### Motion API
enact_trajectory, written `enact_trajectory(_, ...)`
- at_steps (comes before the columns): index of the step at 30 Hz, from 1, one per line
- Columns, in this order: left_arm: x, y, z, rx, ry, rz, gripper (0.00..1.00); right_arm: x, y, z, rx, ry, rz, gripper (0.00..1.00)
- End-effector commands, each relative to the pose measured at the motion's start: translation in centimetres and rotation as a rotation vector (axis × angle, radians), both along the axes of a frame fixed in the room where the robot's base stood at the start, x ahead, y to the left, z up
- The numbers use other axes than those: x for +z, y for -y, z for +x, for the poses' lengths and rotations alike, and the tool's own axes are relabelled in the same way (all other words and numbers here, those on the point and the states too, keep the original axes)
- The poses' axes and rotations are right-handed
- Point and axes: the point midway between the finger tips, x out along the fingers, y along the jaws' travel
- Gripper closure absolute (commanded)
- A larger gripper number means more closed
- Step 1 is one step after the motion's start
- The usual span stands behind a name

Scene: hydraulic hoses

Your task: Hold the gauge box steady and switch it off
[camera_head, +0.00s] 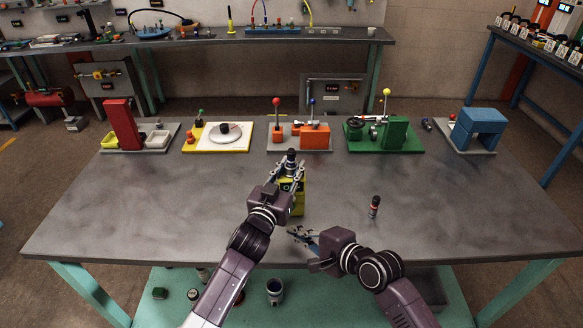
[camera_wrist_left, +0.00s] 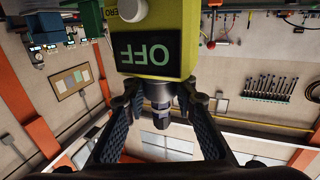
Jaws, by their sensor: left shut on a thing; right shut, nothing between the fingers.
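The gauge box (camera_head: 299,206) is yellow-green with a dark display, in front of the middle of the table. In the left wrist view the gauge box (camera_wrist_left: 187,12) shows its display (camera_wrist_left: 148,52) reading OFF, with a pale round knob (camera_wrist_left: 133,10) beside it. My left gripper (camera_head: 290,169) is shut on the metal fitting (camera_wrist_left: 160,105) at the box's top end; its fingers lie on both sides. My left arm hides part of the box, and I cannot tell whether its base touches the table. My right gripper (camera_head: 297,233) is shut and empty, low and apart from the box, near the front edge.
A small dark cylinder with a red band (camera_head: 374,206) stands to the right on the grey table (camera_head: 150,215). Several fixtures line the back, including a green one (camera_head: 393,132) and an orange one (camera_head: 315,136).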

Motion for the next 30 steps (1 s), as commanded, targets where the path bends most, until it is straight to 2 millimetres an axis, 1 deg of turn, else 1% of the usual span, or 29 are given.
enact_trajectory(1, -0.3, -0.1, 0.0, 0.002, -0.007, 0.002, 1.00, 0.0, 0.0, 0.0, 0.000, 0.000, 0.000, 1.00)
enact_trajectory(8, -0.4, -0.1, 0.0, 0.002, -0.007, 0.002, 1.00, 0.0, 0.0, 0.0, 0.000, 0.000, 0.000, 1.00)
enact_trajectory(9, -0.4, -0.1, 0.0, 0.002, -0.007, 0.002, 0.73, 0.0, 0.0, 0.0, 0.000, 0.000, 0.000, 1.00)
enact_trajectory(14, -0.3, -0.1, 0.0, 0.001, -0.005, 0.002, 0.55, 0.0, 0.0, 0.0, 0.000, 0.001, 0.001, 1.00)
enact_trajectory(24, -0.1, -0.1, -0.2, 0.001, -0.002, 0.001, 0.54, 0.0, 0.0, 0.0, 0.001, 0.001, 0.001, 1.00)
enact_trajectory(26, -0.1, -0.2, -0.5, 0.001, -0.002, 0.001, 0.54, 0.0, 0.0, 0.0, 0.001, 0.001, 0.001, 1.00)
enact_trajectory(30, -0.2, -0.8, -2.1, 0.001, -0.003, 0.001, 0.54, 0.0, 0.0, 0.0, 0.001, 0.001, 0.001, 1.00)
